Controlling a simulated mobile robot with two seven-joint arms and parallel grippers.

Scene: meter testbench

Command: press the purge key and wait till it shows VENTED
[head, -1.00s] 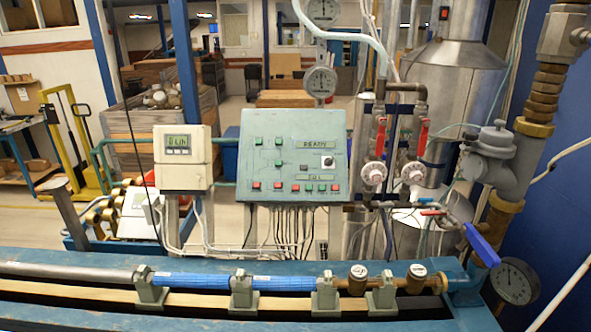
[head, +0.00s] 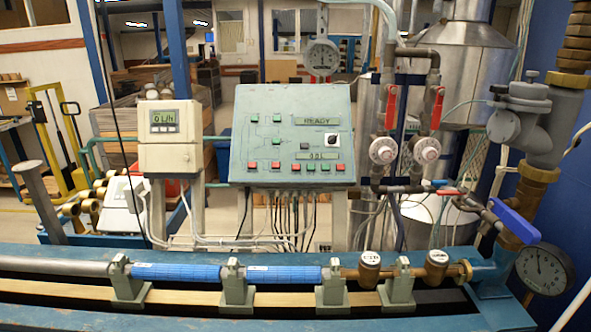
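The control panel (head: 245,110) is a grey-green box at the middle of the head view. Its upper display (head: 317,121) reads READY. A row of red and green keys (head: 296,167) runs along the panel's lower part, with several green keys above. The key labels are too small to read, so I cannot tell which is the purge key. Neither of my grippers is in view.
A white flow display (head: 165,118) reading 0 L/h stands left of the panel. In front runs a blue bench (head: 60,256) with a clamped blue pipe (head: 175,271) and brass meters (head: 369,268). Red-handled valves (head: 390,106) and a blue-handled valve (head: 514,219) stand at the right.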

